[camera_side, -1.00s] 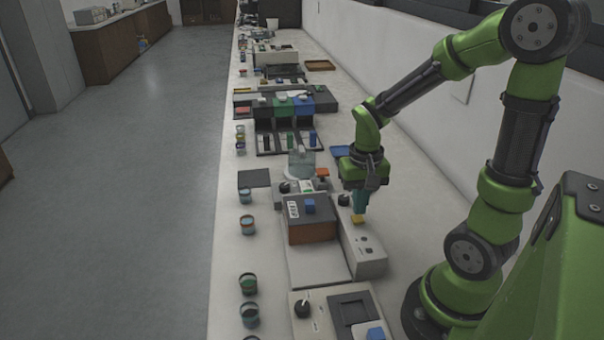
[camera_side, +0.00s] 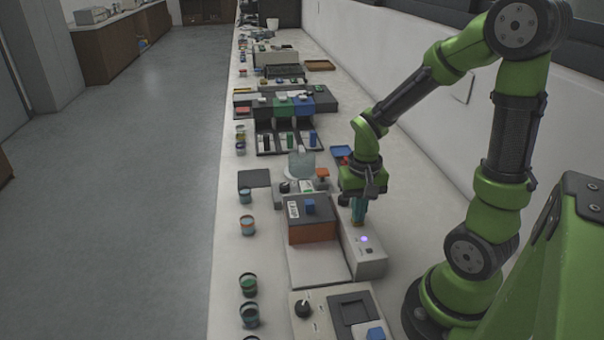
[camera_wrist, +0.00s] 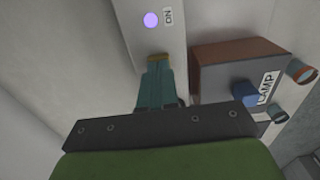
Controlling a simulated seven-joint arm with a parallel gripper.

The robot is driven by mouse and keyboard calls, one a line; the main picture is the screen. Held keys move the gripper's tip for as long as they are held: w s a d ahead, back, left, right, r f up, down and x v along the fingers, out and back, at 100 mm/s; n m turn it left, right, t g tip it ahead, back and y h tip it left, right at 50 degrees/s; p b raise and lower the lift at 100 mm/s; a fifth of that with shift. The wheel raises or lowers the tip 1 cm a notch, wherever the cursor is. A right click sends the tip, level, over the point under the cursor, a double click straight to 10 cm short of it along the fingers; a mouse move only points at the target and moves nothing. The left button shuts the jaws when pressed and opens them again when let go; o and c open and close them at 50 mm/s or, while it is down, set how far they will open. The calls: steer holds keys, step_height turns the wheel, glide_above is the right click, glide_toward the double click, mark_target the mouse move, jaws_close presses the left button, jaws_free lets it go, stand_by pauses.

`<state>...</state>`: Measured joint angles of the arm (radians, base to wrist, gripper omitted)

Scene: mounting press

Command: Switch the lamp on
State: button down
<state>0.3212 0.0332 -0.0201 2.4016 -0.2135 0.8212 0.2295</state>
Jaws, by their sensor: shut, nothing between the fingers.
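A purple indicator light (camera_side: 364,239) on that box is lit; in the wrist view the light (camera_wrist: 151,19) sits next to the word ON. My gripper (camera_side: 358,221) points down with its teal fingers shut and empty. The fingertips are at a yellow button (camera_wrist: 157,57) on the pale box and mostly cover it; they appear to touch it.
Below the lamp unit stands another device with a black knob (camera_side: 303,308) and a dark square recess (camera_side: 350,308). Small cups, such as one near the lamp (camera_side: 247,225), line the bench's left edge. An orange mushroom-shaped button (camera_side: 322,173) stands behind the lamp unit.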

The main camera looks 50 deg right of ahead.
steer(key=shift+r, duration=1.1)
steer(key=shift+r, duration=2.55)
steer(key=shift+w+a+f, duration=0.1)
steer(key=shift+f, duration=0.05)
steer(key=s+a+r+n+t+y, duration=0.1)
steer(key=a+r+n+t+y, duration=0.1)
steer(key=a+r+n+t, duration=0.3)
steer(key=a+r+t, duration=0.2)
steer(key=a+r, duration=0.2)
steer(key=a, duration=0.2)
steer(key=shift+a+r, duration=0.4)
